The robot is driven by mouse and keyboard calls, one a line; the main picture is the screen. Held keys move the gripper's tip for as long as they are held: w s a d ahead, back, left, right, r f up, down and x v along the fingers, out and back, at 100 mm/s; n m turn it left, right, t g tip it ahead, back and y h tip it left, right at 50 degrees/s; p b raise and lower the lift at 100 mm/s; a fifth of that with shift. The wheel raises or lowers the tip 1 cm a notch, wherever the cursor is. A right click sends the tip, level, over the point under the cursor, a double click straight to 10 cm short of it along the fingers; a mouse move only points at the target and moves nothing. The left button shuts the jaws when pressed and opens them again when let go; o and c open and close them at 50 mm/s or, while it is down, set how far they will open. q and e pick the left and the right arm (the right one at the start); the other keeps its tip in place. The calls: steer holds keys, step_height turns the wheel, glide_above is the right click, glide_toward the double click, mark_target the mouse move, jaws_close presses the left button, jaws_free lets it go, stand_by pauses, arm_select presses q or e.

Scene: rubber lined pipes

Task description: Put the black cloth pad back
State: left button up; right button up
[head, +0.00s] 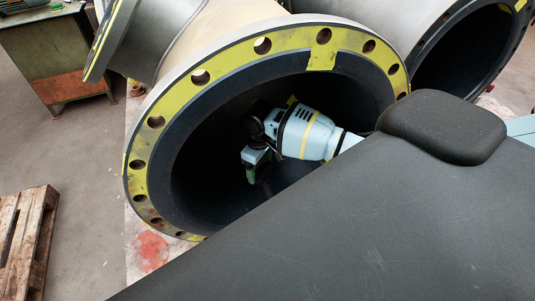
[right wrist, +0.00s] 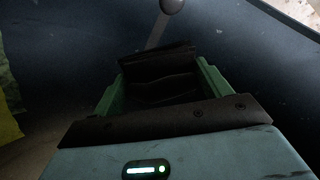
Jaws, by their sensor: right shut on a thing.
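My right gripper (head: 257,165) reaches inside the wide dark-lined pipe (head: 215,150), past its yellow-faced flange. In the right wrist view my right gripper (right wrist: 160,95) has green fingers on either side of a black, folded-looking thing, which appears to be the black cloth pad (right wrist: 158,62). The fingers are shut on it. In the head view the pad is too dark to tell from the gripper and the lining. I cannot tell whether the pad touches the pipe wall. My left gripper is not in view.
A second dark-lined pipe (head: 465,50) lies at the upper right. A wooden pallet (head: 25,240) lies on the floor at left, and a green and rusty bench (head: 55,50) stands behind it. A yellow patch (right wrist: 8,100) shows at the right wrist view's left edge.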

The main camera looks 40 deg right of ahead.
steer(key=s+a+r+m, duration=0.2)
steer(key=s+a+m, duration=0.2)
steer(key=s+a, duration=0.5)
steer(key=s, duration=0.4)
steer(key=shift+a+r+m, duration=0.2)
steer(key=shift+r+m, duration=0.1)
